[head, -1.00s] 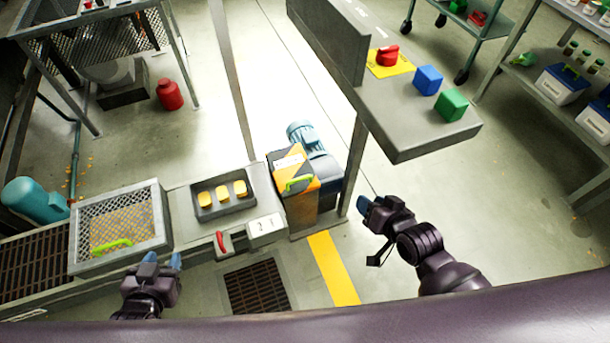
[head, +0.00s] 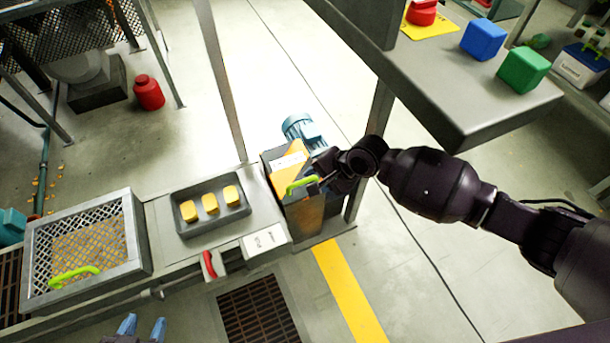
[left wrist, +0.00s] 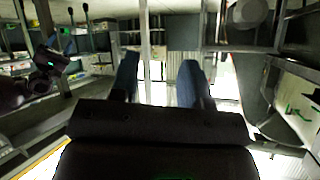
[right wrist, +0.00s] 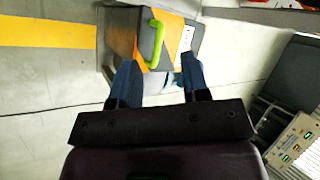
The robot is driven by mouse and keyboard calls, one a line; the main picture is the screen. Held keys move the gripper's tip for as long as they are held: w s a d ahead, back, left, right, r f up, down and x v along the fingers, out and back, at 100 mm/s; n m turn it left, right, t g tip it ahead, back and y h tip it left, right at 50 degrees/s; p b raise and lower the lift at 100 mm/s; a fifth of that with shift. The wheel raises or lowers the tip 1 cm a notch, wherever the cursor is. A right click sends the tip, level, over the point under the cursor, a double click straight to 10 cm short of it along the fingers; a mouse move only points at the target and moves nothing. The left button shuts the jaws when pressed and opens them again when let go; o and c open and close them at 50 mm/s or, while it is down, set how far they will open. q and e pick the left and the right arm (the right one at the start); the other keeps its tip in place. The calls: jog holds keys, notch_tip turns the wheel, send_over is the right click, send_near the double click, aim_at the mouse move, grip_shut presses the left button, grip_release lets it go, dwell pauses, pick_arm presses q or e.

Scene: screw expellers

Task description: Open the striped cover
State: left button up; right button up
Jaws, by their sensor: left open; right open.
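The striped cover (head: 296,181), orange and dark grey with a green handle (head: 302,185), sits shut on a box at the right end of the machine bench. In the right wrist view the cover (right wrist: 178,35) and its green handle (right wrist: 152,45) lie just beyond the fingertips. My right gripper (head: 318,183) is open and close to the handle; in the right wrist view (right wrist: 157,68) the handle stands near the left finger. I cannot tell whether they touch. My left gripper (head: 142,325) is open and empty, low in front of the bench.
A mesh cover (head: 85,245) with a green handle is at left. A tray of yellow pieces (head: 211,207) and a red lever (head: 209,264) are on the bench. A blue motor (head: 302,130) stands behind the striped cover. A grey shelf (head: 450,90) with blue and green blocks overhangs at right.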

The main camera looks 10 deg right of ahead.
jog(key=w+d+f+m+g+h+b, duration=0.1)
jog(key=w+f+m+g+b, duration=0.15)
jog(key=w+f, duration=0.25)
jog(key=m+b, duration=0.3)
send_near(305, 180)
jog(key=shift+h, duration=0.4)
jog(key=b+x, duration=0.1)
jog(key=x, duration=0.1)
jog(key=b+x, duration=0.1)
jog(key=x, duration=0.1)
jog(key=b+x, duration=0.2)
jog(key=x, duration=0.1)
jog(key=shift+s+a, duration=0.2)
jog(key=shift+a, duration=0.1)
jog(key=shift+b+x, duration=0.5)
jog(key=shift+x, duration=0.3)
pick_arm(q)
jog(key=shift+n+t, duration=0.3)
jog(key=shift+t, duration=0.2)
jog(key=f, duration=0.3)
jog(key=s+f, duration=0.1)
jog(key=f, duration=0.1)
jog(key=shift+a+f, duration=0.15)
jog(key=shift+f, duration=0.15)
pick_arm(e)
jog(key=shift+w+a+r, duration=0.1)
jog(key=shift+w, duration=0.05)
grip_shut()
